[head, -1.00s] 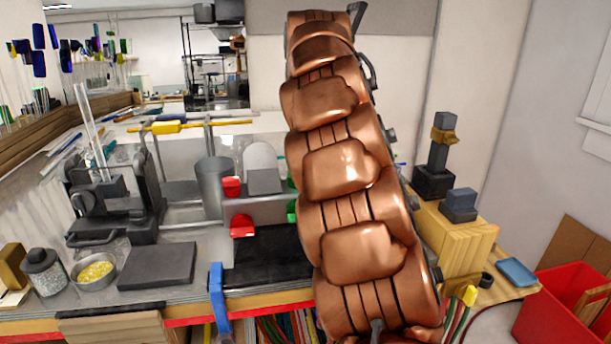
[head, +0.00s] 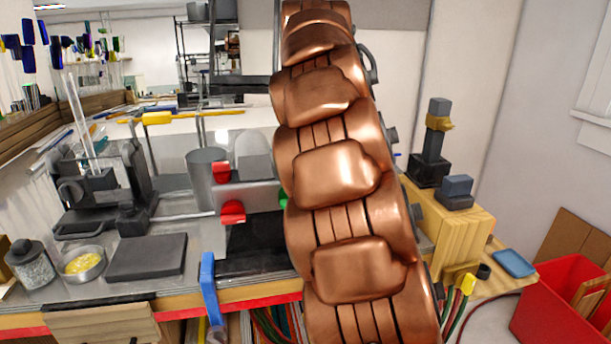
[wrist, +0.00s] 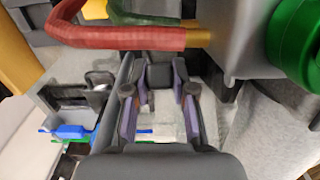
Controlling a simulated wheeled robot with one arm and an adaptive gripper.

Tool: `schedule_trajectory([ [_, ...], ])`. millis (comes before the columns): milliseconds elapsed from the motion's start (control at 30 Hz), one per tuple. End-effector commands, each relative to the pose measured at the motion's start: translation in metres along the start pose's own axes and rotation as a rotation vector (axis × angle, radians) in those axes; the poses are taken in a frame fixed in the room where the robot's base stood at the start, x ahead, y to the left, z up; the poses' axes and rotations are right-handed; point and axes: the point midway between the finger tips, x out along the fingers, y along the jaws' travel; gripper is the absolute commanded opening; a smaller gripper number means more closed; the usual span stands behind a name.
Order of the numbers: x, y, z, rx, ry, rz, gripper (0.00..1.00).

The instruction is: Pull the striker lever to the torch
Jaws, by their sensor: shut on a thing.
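In the wrist view, my gripper (wrist: 159,88) has its two fingers on either side of a dark grey block (wrist: 160,76), which looks like the striker lever's end. The fingers are shut on it. A grey box-shaped body (wrist: 227,42), which looks like the torch, stands just beyond and to the right. A brass fitting (wrist: 198,34) joins it to a red hose (wrist: 115,37), and a green knob (wrist: 298,42) sits on its right. In the head view, my copper-coloured arm hides the gripper and the lever. A green knob edge (head: 283,200) shows beside the arm.
In the head view, red knobs (head: 232,211), a grey cylinder (head: 206,180) and a dark slab (head: 147,257) are left of my arm. A wooden block stand (head: 452,228) and a red bin (head: 560,305) are at the right. A blue strap (head: 209,290) hangs at the bench's front edge.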

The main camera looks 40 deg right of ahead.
Motion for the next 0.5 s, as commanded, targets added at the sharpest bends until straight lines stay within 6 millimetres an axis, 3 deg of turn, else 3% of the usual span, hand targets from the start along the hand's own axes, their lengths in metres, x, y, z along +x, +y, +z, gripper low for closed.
schedule_trajectory([
  [33, 0.0115, 0.0006, 0.0031, 0.004, -0.022, -0.004, 0.12],
  [500, 0.0174, -0.0005, 0.0072, 0.002, -0.023, -0.004, 0.12],
])
